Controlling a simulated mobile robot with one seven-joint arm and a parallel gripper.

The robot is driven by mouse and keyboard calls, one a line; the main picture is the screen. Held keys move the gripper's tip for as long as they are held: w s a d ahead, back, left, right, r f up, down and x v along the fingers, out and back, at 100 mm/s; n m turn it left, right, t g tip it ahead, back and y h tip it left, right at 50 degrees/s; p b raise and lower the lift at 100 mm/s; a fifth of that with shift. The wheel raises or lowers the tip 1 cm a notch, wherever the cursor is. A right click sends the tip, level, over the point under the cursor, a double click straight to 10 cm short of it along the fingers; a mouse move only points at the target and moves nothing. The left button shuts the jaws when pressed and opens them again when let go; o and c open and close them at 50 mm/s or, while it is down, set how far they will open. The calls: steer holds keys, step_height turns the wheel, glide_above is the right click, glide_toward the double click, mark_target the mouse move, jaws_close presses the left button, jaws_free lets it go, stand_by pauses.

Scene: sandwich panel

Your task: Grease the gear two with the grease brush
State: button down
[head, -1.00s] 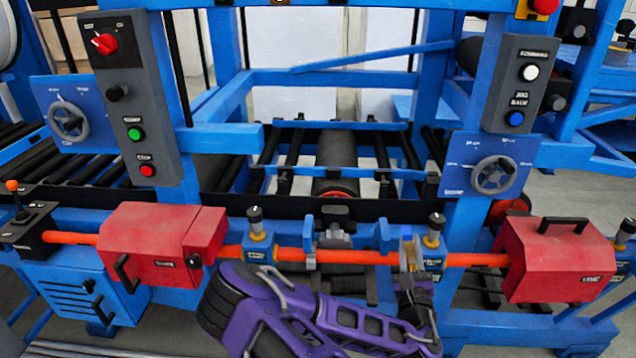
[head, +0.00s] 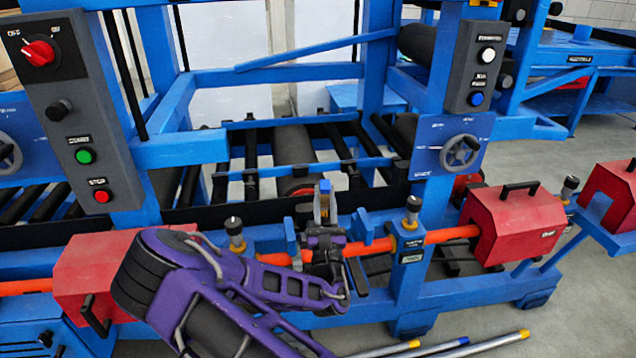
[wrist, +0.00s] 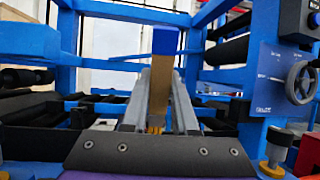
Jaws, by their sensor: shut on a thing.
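My gripper (head: 324,228) is shut on the grease brush (head: 325,187), whose tan body and blue end stand up from between the fingers. In the wrist view my gripper (wrist: 158,115) holds the brush (wrist: 163,75) upright, blue end at the top. The gripper is in front of the orange shaft (head: 273,255), between two blue brackets. The grey gear seen there earlier is hidden behind my gripper and arm. I cannot tell which gear is gear two or whether the brush touches one.
Black-capped fittings (head: 235,230) stand on the shaft's supports, one more (head: 412,208) to the right. Red housings are at left (head: 95,265) and right (head: 515,222). Rods (head: 480,343) lie on the floor at front. A handwheel (head: 459,151) is on the right post.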

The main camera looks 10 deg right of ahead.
mark_target(324, 184)
steer(key=r+m+h, duration=0.2)
steer(key=r, duration=0.1)
steer(key=shift+w+m+t+h, duration=0.35)
steer(key=shift+m+t+h, duration=0.05)
steer(key=shift+f+b, duration=1.55)
steer(key=shift+f, duration=0.75)
steer(key=shift+w+a+y, duration=0.1)
steer(key=shift+w+y, duration=0.1)
steer(key=shift+y, duration=0.2)
